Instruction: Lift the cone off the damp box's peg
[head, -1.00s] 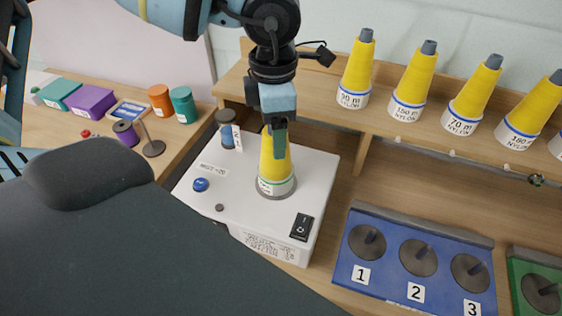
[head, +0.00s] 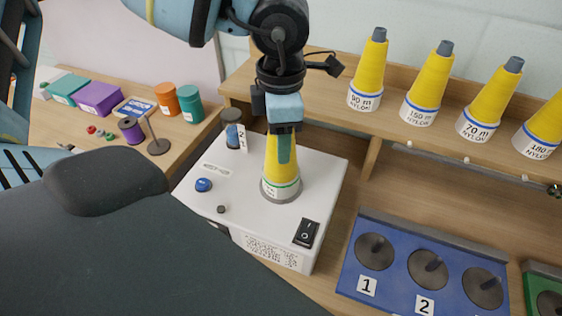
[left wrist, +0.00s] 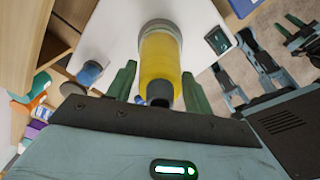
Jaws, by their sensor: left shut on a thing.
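The yellow cone (head: 272,163), with a green stripe and pale label at its base, stands upright on the grey disc of the white damp box (head: 325,180). The peg is hidden inside the cone. My left gripper (head: 284,148) comes down from above and is shut on the cone's upper part. In the left wrist view the cone (left wrist: 160,58) is between the two green fingers (left wrist: 160,88), its grey tip towards the palm. I see no clear gap between the cone's base and the disc.
A shelf of yellow cones (head: 428,85) is at the back right. A blue peg rack (head: 392,284) stands right of the box.

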